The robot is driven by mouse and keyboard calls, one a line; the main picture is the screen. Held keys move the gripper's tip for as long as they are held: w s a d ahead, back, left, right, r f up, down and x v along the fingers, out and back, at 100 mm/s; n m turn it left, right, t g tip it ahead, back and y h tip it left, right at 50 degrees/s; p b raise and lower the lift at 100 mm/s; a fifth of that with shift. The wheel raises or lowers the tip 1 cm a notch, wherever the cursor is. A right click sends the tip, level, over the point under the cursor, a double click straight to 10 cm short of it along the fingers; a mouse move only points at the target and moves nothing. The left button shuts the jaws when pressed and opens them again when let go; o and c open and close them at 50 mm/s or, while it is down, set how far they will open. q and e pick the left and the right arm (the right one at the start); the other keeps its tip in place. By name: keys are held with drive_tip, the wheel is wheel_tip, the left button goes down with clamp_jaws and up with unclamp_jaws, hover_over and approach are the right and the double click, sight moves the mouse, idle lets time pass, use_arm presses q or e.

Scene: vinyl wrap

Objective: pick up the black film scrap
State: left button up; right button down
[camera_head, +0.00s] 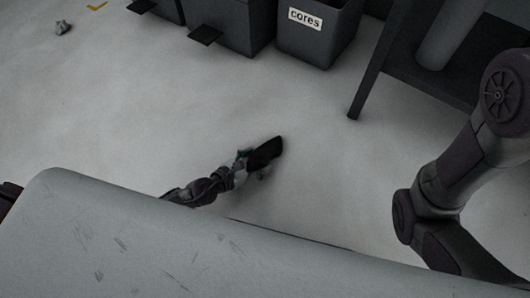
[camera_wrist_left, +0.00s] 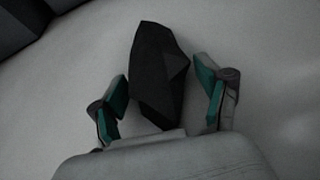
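The black film scrap (camera_head: 266,153) is a flat dark piece at the left gripper on the pale floor. In the left wrist view the scrap (camera_wrist_left: 158,65) has angular edges and a folded corner. My left gripper (camera_head: 254,160) reaches down to it. Its teal-padded fingers (camera_wrist_left: 162,80) are open, one on each side of the scrap, with a narrow gap visible at each side.
A grey bin labelled "cores" (camera_head: 318,36) and another dark bin (camera_head: 236,22) stand at the back. A dark bench leg (camera_head: 370,80) is at the right. A small grey crumpled piece (camera_head: 62,27) lies far left. The floor around the scrap is clear.

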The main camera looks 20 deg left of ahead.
use_arm(q)
drive_tip(key=c, duration=0.5)
